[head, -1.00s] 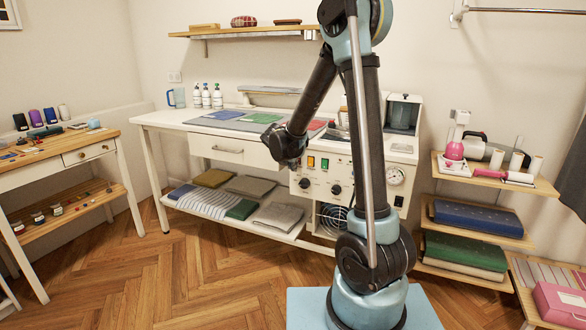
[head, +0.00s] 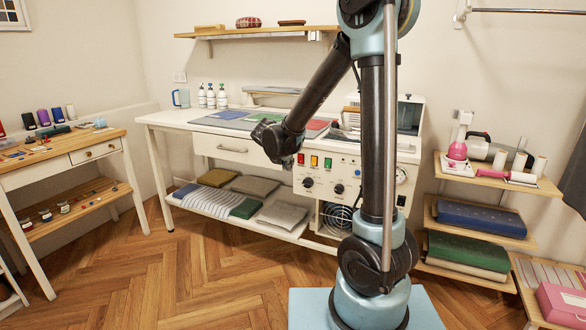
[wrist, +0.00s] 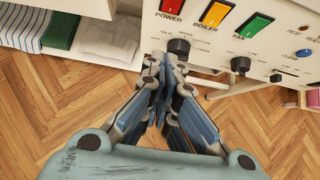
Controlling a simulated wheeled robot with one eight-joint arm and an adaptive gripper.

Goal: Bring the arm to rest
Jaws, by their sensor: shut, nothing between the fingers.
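My gripper (head: 277,150) hangs from my bent arm in front of the white work table, in the head view. In the wrist view my gripper (wrist: 165,68) has its fingers drawn together with nothing between them. Its tips are seen against the front of the boiler panel (wrist: 221,30), close to a black knob; the wrist view does not settle whether they touch. The panel (head: 335,175) also shows in the head view, right of the gripper. My arm partly hides the machine there.
The white table (head: 165,118) carries folded cloth on its lower shelf (head: 245,228). The parquet floor (head: 150,275) is clear in front.

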